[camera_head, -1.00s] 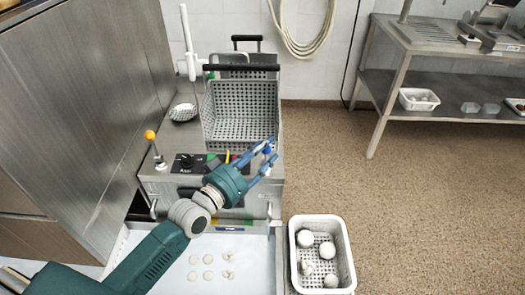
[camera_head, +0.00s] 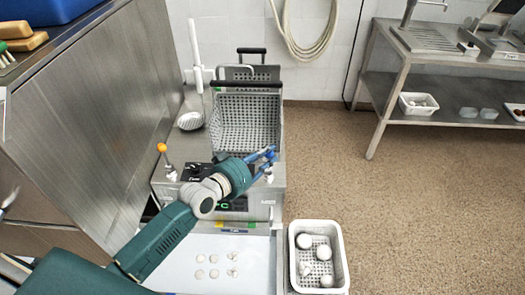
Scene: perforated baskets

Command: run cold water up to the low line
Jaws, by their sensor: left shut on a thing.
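A steel cooker (camera_head: 160,192) stands against the wall. Perforated baskets with black handles stand at its top, the front one (camera_head: 246,122) large. A white upright pipe (camera_head: 195,45) rises at the back left. A tap with an orange knob (camera_head: 162,147) stands at the front left corner. My left gripper (camera_head: 268,165) is over the front right corner, shut on a small tap handle there. The fingers hide most of that handle, so its colour is unclear. The water level and the low line do not show. My right gripper is not in view.
A white perforated crate (camera_head: 343,262) with several pale balls is at the lower right. Several pale pieces lie on a white surface (camera_head: 190,250) in front. A skimmer (camera_head: 191,121) lies beside the basket. A steel table (camera_head: 395,40) stands at the back right.

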